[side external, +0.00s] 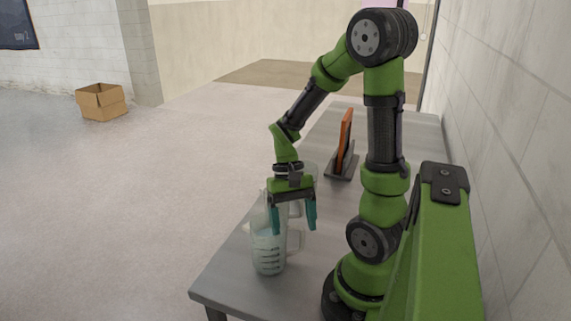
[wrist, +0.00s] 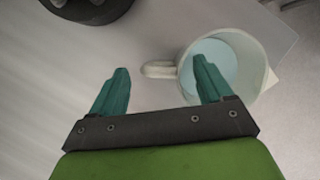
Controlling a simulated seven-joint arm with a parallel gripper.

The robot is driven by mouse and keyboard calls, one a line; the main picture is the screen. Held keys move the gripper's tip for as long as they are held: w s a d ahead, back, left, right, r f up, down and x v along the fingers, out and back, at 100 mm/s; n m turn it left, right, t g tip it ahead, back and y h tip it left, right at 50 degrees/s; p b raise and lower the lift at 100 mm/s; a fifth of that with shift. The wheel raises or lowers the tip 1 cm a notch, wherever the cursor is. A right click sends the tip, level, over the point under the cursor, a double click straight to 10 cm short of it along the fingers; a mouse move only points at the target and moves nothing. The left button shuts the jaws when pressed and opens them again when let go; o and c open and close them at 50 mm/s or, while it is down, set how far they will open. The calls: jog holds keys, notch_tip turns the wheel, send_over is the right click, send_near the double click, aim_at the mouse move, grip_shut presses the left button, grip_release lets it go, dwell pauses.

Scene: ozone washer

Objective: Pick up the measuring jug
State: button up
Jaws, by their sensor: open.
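The measuring jug (side external: 268,250) is a clear, translucent jug with dark markings, standing upright on the grey table. In the wrist view the jug (wrist: 252,48) is seen from above, with pale bluish contents or base inside and its handle (wrist: 158,69) pointing left. My gripper (side external: 293,229) has teal fingers, pointing down over the jug's upper part in the side view. In the wrist view my gripper (wrist: 163,80) is open, with the handle's end between the fingertips and the right finger overlapping the jug's rim in the picture. Whether it touches the jug cannot be told.
The grey table (side external: 228,276) runs along a white wall. An orange panel on a dark stand (side external: 343,165) stands farther back. A cardboard box (side external: 101,102) lies on the floor at the far left.

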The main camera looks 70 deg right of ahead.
jog(key=shift+s+a+f, duration=0.1)
jog(key=shift+a+f, duration=0.05)
jog(key=shift+f, duration=0.25)
jog(key=c, duration=1.3)
jog(key=shift+r, duration=0.15)
